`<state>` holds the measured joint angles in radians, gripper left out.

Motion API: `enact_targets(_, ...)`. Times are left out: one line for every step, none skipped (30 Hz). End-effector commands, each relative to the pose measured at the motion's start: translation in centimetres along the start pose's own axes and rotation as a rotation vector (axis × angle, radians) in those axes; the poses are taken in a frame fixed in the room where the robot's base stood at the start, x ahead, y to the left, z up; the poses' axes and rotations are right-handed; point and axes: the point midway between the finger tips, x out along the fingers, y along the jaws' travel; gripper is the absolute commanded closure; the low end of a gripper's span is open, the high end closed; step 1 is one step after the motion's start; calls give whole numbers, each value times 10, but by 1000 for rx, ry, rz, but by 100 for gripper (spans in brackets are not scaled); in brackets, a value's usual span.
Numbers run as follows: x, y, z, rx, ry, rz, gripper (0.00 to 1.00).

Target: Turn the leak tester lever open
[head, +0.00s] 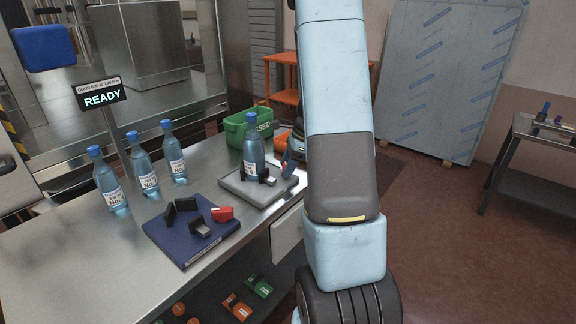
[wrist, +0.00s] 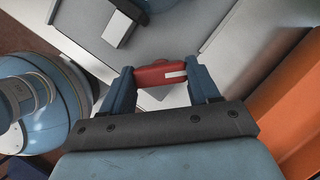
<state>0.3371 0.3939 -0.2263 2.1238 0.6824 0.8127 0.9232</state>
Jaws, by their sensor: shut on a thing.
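The leak tester is a pale grey plate (head: 237,187) on the steel bench, with a blue bottle (head: 253,150) standing upright on it beside a black and light grey clamp block (head: 267,177). Its red lever (head: 288,170) is at the plate's right end, partly hidden by my gripper (head: 291,158). In the wrist view, the red lever (wrist: 160,73) with a white mark lies across between the two blue fingers of my gripper (wrist: 162,78), which is shut on it. The clamp block (wrist: 119,27) shows at the top. I cannot tell the lever's exact angle.
A blue fixture (head: 190,250) with black blocks and a red piece (head: 222,213) lies nearer. Several capped bottles (head: 142,165) stand at left. A green bin (head: 235,127) and an orange bin (head: 281,139) stand behind the tester. A sign (head: 100,97) reads READY.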

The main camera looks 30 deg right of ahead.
Motion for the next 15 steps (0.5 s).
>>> enact_targets(-1, -1, 0, -9, 0, 2, 70)
enact_targets(-1, -1, 0, -16, 0, 5, 70)
enact_targets(-1, -1, 0, -30, 0, 11, 70)
enact_targets(-1, -2, 0, -42, 0, 15, 70)
enact_targets(-1, -2, 0, -55, 0, 21, 70)
enact_targets(-1, -2, 0, -74, 1, 29, 70)
enact_targets(0, -2, 0, -91, 0, 35, 70)
enact_targets(0, -2, 0, -109, 0, 43, 70)
enact_targets(0, -2, 0, -136, 0, 55, 70)
enact_targets(0, -3, 0, -157, 1, 63, 70)
enact_targets(-1, -3, 0, -180, 1, 72, 70)
enact_targets(-1, -3, 0, -212, 1, 85, 70)
enact_targets(-1, -4, 0, -238, 1, 95, 70)
enact_targets(-1, -4, 0, -262, 1, 105, 70)
enact_targets(-1, -4, 0, -298, 1, 121, 70)
